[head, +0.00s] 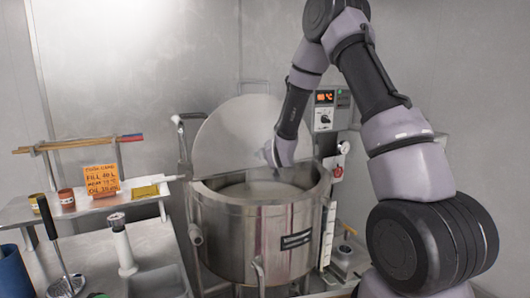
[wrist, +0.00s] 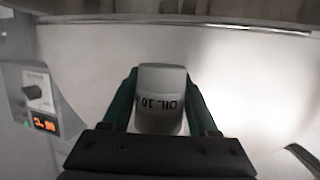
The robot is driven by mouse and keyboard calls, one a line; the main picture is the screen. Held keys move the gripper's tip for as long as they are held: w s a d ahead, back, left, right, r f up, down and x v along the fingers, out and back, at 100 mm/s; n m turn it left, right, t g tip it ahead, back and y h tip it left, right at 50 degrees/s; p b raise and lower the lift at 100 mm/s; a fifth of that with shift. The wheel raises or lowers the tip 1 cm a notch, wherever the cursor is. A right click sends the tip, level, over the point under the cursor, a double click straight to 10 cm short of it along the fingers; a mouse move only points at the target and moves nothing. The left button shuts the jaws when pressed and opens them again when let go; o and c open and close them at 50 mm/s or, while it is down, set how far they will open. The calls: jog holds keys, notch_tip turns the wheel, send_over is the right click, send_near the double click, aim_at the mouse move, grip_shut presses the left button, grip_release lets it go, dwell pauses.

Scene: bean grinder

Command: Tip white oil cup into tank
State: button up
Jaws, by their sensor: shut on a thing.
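My gripper (wrist: 160,98) is shut on the white oil cup (wrist: 162,82), with one green finger on each side. The cup's dark lettering, "OIL 10", reads upside down in the wrist view. In the head view my gripper reaches down over the steel tank (head: 258,238), in front of the raised round lid (head: 230,132). A small pale part of the cup or gripper shows there; I cannot tell which. The tank is open, with a pale surface (head: 262,191) inside. Whether anything is leaving the cup cannot be seen.
A control box (head: 325,118) with an orange display stands behind the tank at right. At left, a shelf holds an orange note card (head: 102,180) and small cups (head: 66,198). Walls close in behind.

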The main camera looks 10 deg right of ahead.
jog(key=m+y, duration=0.3)
jog(key=m, duration=0.2)
jog(key=a+m+g+y, duration=0.1)
jog(key=m+y, duration=0.2)
jog(key=m, duration=0.2)
jog(key=m+g+y, duration=0.1)
jog(key=m+y, duration=0.2)
jog(key=m, duration=0.1)
jog(key=shift+s+a+r+m, duration=0.15)
jog(key=shift+s+m, duration=0.1)
jog(key=shift+m, duration=0.15)
dwell(2.0)
